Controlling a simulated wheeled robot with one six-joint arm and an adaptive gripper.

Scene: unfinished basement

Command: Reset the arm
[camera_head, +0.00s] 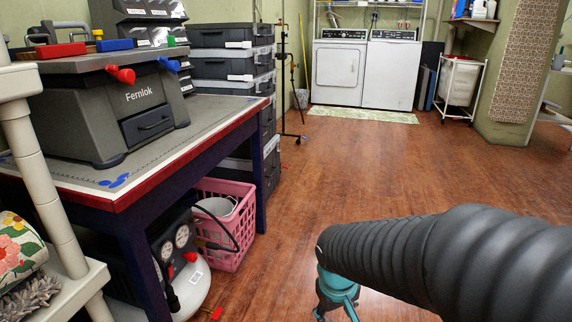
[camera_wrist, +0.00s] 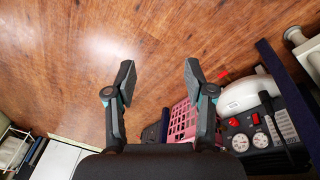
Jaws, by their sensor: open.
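My gripper (camera_wrist: 158,78) shows in the wrist view with its two fingers spread apart and nothing between them. It points down over bare brown wood floor.
A workbench (camera_head: 222,112) with a grey Fernlok toolbox (camera_head: 140,98) stands at left. Below it are a pink basket (camera_head: 232,238) and a gauged machine (camera_head: 170,255). White washers (camera_head: 340,75) and a wheeled cart (camera_head: 460,85) stand far back. The middle floor is clear.

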